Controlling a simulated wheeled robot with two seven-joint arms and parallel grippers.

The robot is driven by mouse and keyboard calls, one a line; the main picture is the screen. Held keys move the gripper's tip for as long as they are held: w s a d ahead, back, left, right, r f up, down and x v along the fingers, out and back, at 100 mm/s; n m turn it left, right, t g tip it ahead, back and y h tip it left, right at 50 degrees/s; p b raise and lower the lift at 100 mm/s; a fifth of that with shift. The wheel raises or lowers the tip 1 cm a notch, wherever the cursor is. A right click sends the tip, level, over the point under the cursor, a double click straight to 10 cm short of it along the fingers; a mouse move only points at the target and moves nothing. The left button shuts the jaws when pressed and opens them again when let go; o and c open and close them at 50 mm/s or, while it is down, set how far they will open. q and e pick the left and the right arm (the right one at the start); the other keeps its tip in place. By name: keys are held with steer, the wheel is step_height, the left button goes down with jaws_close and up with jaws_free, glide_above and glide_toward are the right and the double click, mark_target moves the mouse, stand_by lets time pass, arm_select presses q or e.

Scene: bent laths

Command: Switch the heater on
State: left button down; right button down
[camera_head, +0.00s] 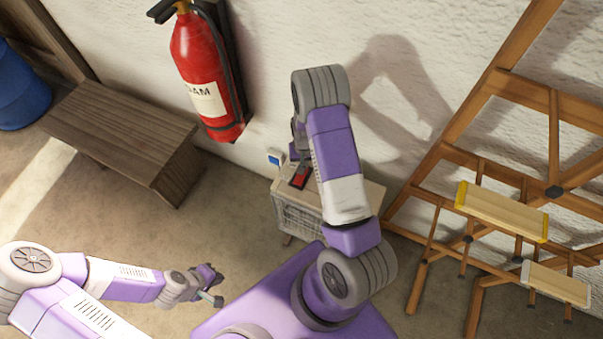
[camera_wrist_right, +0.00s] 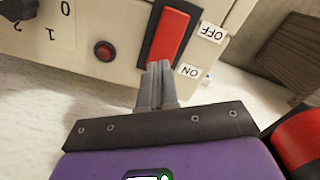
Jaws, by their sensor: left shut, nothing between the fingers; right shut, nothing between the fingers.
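The heater (camera_head: 298,222) is a pale box with a grille, standing on the floor by the wall. Its red rocker switch (camera_head: 300,176) is on top and also shows large in the right wrist view (camera_wrist_right: 170,38), in a black frame. An OFF label (camera_wrist_right: 208,32) and an ON label (camera_wrist_right: 189,71) sit beside it. My right gripper (camera_wrist_right: 157,72) is shut, its tips at the ON end of the rocker; I cannot tell whether they touch. Which way the rocker is tipped is unclear. My left gripper (camera_head: 217,286) is shut and empty, low and away from the heater.
A round dark red lamp or button (camera_wrist_right: 104,51) and a numbered dial (camera_wrist_right: 38,28) are on the heater panel. A fire extinguisher (camera_head: 207,75) hangs on the wall. A wooden bench (camera_head: 120,135) stands left, a wooden ladder (camera_head: 470,135) right. Floor left of the heater is clear.

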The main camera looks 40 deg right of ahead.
steer(key=shift+f+b, duration=0.8)
steer(key=shift+f, duration=0.2)
stand_by(0.4)
steer(key=shift+r+p, duration=2.8)
steer(key=shift+r, duration=0.8)
steer(key=shift+f, duration=0.1)
steer(key=s+a+f+n+y, duration=0.1)
steer(key=s+a+n+y, duration=0.1)
steer(key=s+a, duration=0.5)
steer(key=s+a+f+n+y, duration=0.2)
steer(key=s+a, duration=0.5)
steer(key=a, duration=1)
steer(key=shift+s+a+f+t, duration=0.15)
steer(key=shift+s+a+t, duration=0.05)
steer(key=shift+a+t, duration=0.1)
steer(key=shift+d, duration=0.1)
